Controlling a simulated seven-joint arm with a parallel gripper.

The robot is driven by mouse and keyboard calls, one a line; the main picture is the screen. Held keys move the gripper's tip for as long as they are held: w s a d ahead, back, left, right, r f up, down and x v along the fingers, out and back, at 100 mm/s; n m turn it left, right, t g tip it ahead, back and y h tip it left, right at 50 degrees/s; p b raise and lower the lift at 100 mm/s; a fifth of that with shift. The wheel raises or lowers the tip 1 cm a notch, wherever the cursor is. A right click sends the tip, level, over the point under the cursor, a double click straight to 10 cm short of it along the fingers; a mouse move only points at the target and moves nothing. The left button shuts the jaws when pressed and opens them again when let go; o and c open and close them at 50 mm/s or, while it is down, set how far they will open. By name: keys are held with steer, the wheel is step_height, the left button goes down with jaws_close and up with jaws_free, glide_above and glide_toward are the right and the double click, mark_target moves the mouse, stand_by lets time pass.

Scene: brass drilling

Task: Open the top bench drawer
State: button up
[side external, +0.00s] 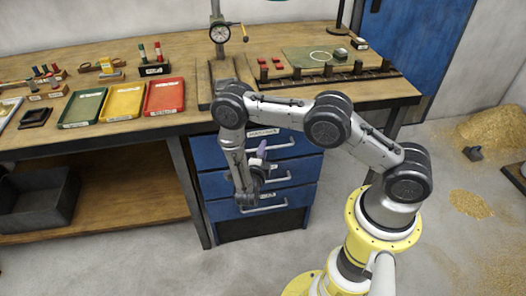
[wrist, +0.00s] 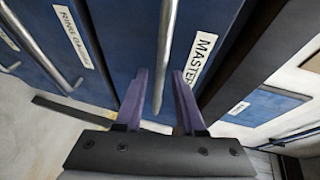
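The blue drawer unit (side external: 215,188) stands under the bench with three drawers stacked, all looking closed. The top drawer (side external: 207,150) has a pale label and a bar handle (side external: 287,146). In the wrist view, the top drawer front (wrist: 130,35) carries a label starting "MASTER" (wrist: 202,55), and its metal handle (wrist: 165,50) runs between my two purple fingers. My gripper (wrist: 161,78) is open, one finger on each side of the handle, with gaps visible. In the side view my gripper (side external: 262,152) is in front of the top drawer, partly hidden by my wrist.
The middle drawer handle (side external: 274,180) and bottom drawer handle (side external: 265,209) stick out below. The wooden bench top (side external: 185,75) overhangs the drawers and holds red, yellow and green trays and a dial gauge (side external: 220,33). The floor in front of the drawers is clear.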

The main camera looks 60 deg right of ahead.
jaws_close()
stand_by(1.2)
